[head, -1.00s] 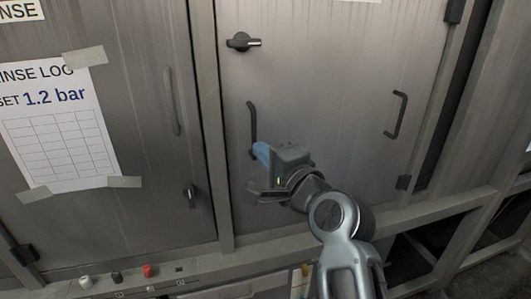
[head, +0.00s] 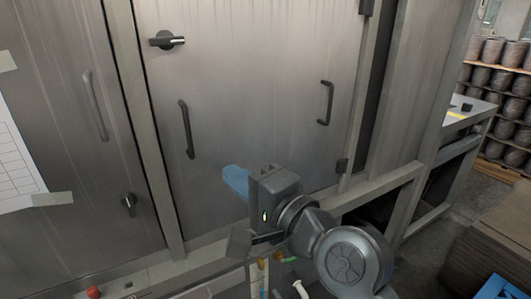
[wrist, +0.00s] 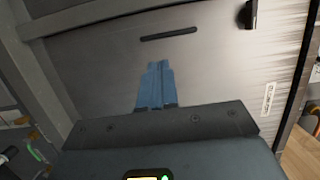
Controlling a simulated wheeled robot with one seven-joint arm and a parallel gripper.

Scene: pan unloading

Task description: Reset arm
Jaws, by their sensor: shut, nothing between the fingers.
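My gripper (head: 236,180) has blue fingers and is shut with nothing held. In the head view it is in front of the lower part of a closed metal cabinet door (head: 250,90), below and to the right of that door's left handle (head: 186,129). In the wrist view the blue fingers (wrist: 156,84) lie together and point toward the door panel (wrist: 205,65), with a dark handle (wrist: 168,34) beyond their tips. The fingers look apart from the handle.
A second bar handle (head: 325,103) and a rotary latch (head: 167,40) are on the same door. A left door (head: 60,100) carries a paper sheet (head: 15,165). A red button (head: 93,292) is at lower left. Shelves of stacked pots (head: 495,80) and open floor lie to the right.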

